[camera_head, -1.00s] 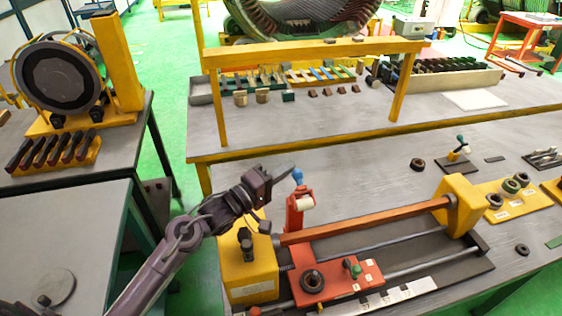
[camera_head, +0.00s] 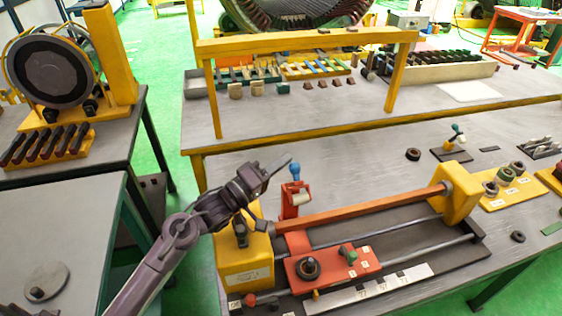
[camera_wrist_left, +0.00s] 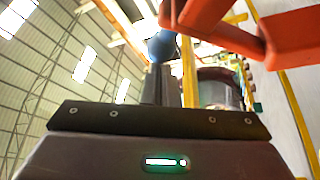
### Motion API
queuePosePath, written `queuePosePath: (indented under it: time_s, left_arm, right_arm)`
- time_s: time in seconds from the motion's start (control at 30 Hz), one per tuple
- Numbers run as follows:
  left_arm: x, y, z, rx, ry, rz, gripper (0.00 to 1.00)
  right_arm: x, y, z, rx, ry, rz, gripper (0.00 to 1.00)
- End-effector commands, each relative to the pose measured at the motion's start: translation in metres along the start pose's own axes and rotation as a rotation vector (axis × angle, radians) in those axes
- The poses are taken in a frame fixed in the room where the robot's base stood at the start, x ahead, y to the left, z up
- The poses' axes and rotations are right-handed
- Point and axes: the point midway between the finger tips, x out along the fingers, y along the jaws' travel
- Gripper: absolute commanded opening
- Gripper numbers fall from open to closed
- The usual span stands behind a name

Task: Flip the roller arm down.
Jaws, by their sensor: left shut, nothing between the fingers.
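In the left wrist view the blue knob (camera_wrist_left: 162,46) shows just beyond my fingers, with red arm parts (camera_wrist_left: 235,35) above right. I cannot tell whether the fingers touch the knob. My right gripper is not in view.
The fixture has yellow end blocks (camera_head: 243,262) and a dark base on the grey table (camera_head: 350,150). A yellow frame (camera_head: 305,42) stands behind. Small rings and parts lie at the right. A side table with a round machine (camera_head: 52,72) is at the left.

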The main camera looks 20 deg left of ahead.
Motion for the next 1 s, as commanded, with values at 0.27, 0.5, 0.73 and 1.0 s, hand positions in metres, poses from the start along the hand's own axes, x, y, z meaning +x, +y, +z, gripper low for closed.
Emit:
queuePosePath:
  time_s: [0.27,0.5,0.73,1.0]
  left_arm:
    - [0.003,0.010,-0.005,0.002,0.000,0.003,0.00]
    - [0.013,0.055,-0.027,0.005,0.001,0.005,0.00]
    - [0.026,0.107,-0.053,0.006,0.002,0.006,0.00]
    - [0.038,0.156,-0.077,0.003,0.002,0.003,0.00]
  right_arm:
    - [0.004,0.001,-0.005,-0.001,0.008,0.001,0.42]
    - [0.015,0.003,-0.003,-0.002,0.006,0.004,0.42]
    - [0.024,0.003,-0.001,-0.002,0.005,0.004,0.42]
    - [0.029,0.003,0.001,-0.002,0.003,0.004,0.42]
